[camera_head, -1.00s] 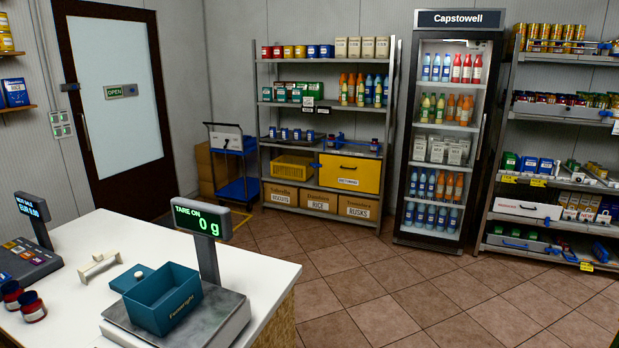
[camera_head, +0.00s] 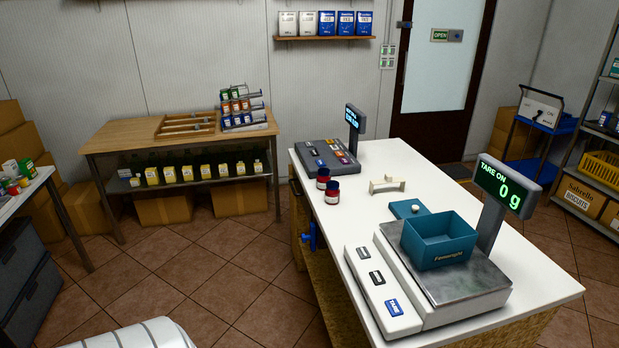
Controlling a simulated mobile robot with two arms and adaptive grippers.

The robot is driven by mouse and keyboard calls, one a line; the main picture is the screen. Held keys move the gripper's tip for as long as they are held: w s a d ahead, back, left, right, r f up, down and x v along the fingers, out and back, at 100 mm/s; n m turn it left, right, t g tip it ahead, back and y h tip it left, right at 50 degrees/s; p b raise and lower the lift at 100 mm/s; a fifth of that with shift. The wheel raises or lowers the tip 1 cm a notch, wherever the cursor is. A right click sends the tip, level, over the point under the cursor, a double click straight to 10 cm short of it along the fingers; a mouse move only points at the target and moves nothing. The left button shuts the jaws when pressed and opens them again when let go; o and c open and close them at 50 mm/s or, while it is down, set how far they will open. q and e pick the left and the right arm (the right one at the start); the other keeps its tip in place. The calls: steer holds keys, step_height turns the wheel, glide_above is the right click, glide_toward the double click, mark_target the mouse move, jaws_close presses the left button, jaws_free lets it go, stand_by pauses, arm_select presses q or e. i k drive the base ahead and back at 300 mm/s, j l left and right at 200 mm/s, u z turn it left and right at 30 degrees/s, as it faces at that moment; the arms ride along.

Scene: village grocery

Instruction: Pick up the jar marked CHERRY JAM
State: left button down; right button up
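Two small dark red jars stand close together on the white counter, near its left edge. The farther jar (camera_head: 323,178) and the nearer jar (camera_head: 332,191) have pale and blue bands. Their lettering is too small to read, so I cannot tell whether either is marked CHERRY JAM. No other jar that I can see shows a readable cherry jam label. Neither of my grippers is in view.
On the counter (camera_head: 375,216) are a scale (camera_head: 470,285) holding a teal box (camera_head: 440,240), a teal lid (camera_head: 409,208), a small cream stand (camera_head: 387,184) and a till (camera_head: 328,157). A wooden table (camera_head: 112,139) stands at back left. Tiled floor (camera_head: 240,290) lies open left of the counter.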

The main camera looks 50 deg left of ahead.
mark_target(324, 175)
steer(key=u, duration=1.5)
steer(key=i+j+z, duration=0.25)
steer(key=z, duration=0.2)
steer(key=i+j+z, duration=0.15)
steer(key=j+z, duration=0.3)
steer(key=i+j, duration=0.15)
steer(key=j, duration=0.3)
steer(key=i+j+z, duration=0.15)
steer(key=j, duration=0.3)
steer(key=i+j, duration=0.15)
steer(key=j, duration=0.3)
steer(key=i+j+z, duration=0.15)
steer(key=j, duration=0.75)
steer(key=i+j+z, duration=0.15)
steer(key=j, duration=0.3)
